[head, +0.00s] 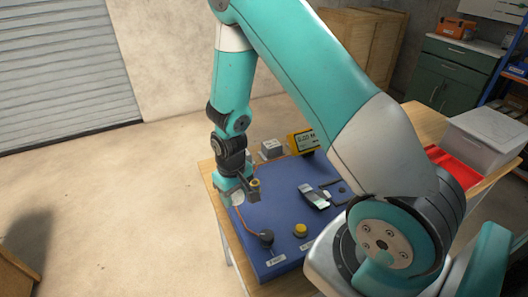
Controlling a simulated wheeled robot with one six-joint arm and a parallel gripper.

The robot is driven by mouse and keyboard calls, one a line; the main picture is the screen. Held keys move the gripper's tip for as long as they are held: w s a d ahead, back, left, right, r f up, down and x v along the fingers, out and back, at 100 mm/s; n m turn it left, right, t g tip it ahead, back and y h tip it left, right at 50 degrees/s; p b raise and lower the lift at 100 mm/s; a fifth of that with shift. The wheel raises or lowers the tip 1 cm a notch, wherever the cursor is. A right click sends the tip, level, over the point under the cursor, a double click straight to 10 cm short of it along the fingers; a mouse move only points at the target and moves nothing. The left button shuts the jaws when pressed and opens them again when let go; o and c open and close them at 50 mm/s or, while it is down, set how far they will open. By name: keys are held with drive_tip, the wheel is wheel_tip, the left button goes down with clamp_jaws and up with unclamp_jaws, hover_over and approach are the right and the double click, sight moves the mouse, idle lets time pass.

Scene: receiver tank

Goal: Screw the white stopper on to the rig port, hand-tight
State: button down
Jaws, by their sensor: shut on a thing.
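My gripper (236,190) points down over the left part of the blue rig board (282,208). A small white round piece (238,199), which looks like the white stopper, shows at its fingertips, and the jaws are shut on it. The fingers partly hide it. A brass-coloured fitting (254,188) stands upright just right of the gripper and looks like part of the rig. I cannot tell which fitting is the port, or whether the stopper touches a thread.
A black knob (267,237) and a yellow knob (300,230) stand at the board's front. A yellow meter (304,141) and a grey box (271,149) stand behind. A grey device (314,196) lies on the board. A red tray (455,167) and a pale bin (485,138) are right.

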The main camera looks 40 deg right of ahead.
drive_tip(key=w+d+r, duration=0.1)
drive_tip(key=d+r, duration=0.1)
drive_tip(key=d, duration=0.1)
drive_tip(key=d+r+n, duration=0.1)
drive_tip(key=d+r, duration=0.1)
drive_tip(key=d, duration=0.1)
drive_tip(key=w+d+r+n, duration=0.1)
drive_tip(key=d+r, duration=0.1)
drive_tip(key=shift+w+d+p, duration=0.3)
drive_tip(key=shift+d, duration=0.1)
drive_tip(key=shift+d+f, duration=0.1)
drive_tip(key=shift+d, duration=0.05)
drive_tip(key=shift+f+b, duration=2)
drive_tip(key=shift+f, duration=0.5)
drive_tip(key=n, duration=0.4)
drive_tip(key=shift+n, duration=0.4)
drive_tip(key=n, duration=0.6)
drive_tip(key=shift+n, duration=0.4)
drive_tip(key=n, duration=0.6)
drive_tip(key=shift+n, duration=0.3)
drive_tip(key=n, duration=0.6)
